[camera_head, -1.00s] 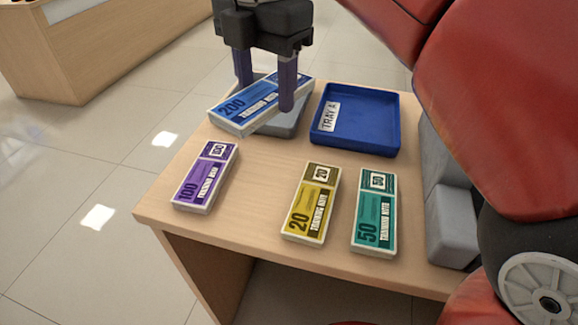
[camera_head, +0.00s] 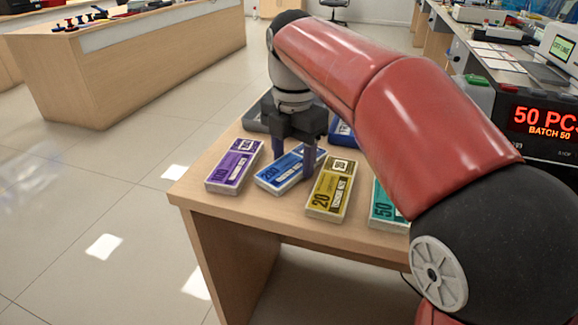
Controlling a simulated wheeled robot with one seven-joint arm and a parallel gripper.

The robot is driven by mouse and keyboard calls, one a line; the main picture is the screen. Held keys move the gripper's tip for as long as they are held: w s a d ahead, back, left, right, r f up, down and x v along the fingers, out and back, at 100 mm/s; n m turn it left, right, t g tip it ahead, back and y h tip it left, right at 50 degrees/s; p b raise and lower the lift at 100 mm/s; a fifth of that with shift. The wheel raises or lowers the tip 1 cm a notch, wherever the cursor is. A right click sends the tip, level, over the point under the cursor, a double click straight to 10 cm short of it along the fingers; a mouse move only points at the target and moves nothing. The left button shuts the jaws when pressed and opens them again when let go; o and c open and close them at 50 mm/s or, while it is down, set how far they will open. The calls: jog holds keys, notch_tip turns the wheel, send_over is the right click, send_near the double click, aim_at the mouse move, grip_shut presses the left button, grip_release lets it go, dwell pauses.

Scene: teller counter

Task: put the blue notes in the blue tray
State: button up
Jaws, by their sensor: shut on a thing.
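The blue bundle of 200 notes (camera_head: 274,178) is between the fingers of my gripper (camera_head: 293,167), which is shut on it. The bundle is between the purple 100 notes (camera_head: 234,166) and the yellow 20 notes (camera_head: 331,190). It is at or just above the wooden table top; I cannot tell if it touches. The blue tray (camera_head: 342,131) lies behind, mostly hidden by my arm and gripper; only a small blue part shows.
The teal 50 notes (camera_head: 385,209) are partly hidden by my arm. A grey tray (camera_head: 255,116) is behind the gripper. The wooden table (camera_head: 218,203) has bare room at its front left. A note-counting machine (camera_head: 545,120) stands at the right.

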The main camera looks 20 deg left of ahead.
jog(key=shift+r, duration=0.1)
jog(key=o, duration=0.8)
jog(key=shift+d, duration=0.1)
jog(key=shift+c, duration=0.2)
